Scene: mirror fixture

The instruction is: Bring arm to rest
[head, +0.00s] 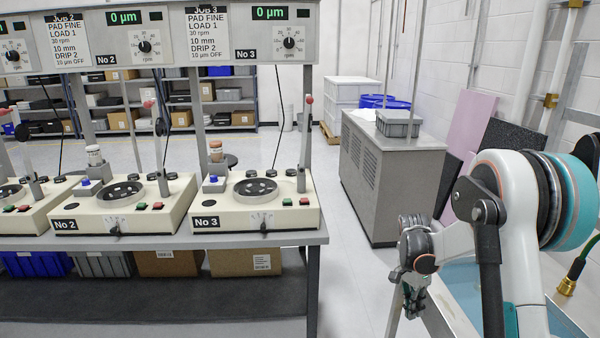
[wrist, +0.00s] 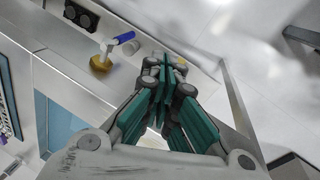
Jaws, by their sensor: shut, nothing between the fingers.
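My gripper (head: 413,299) hangs at the end of my arm on the right side of the head view, pointing down beside the light-coloured edge of a basin or bench. In the wrist view my gripper (wrist: 165,82) shows its green-sided fingers drawn together, with nothing between them. The arm is folded, with its elbow high at the right of the head view. The gripper appears to touch nothing, though its exact gap to the edge is hard to tell.
A bench with polishing machines No 2 (head: 122,205) and No 3 (head: 255,203) stands at the left. A grey cabinet (head: 385,185) stands behind my gripper. A brass hose fitting (head: 567,287) is at the far right. Open floor (head: 352,285) lies between bench and arm.

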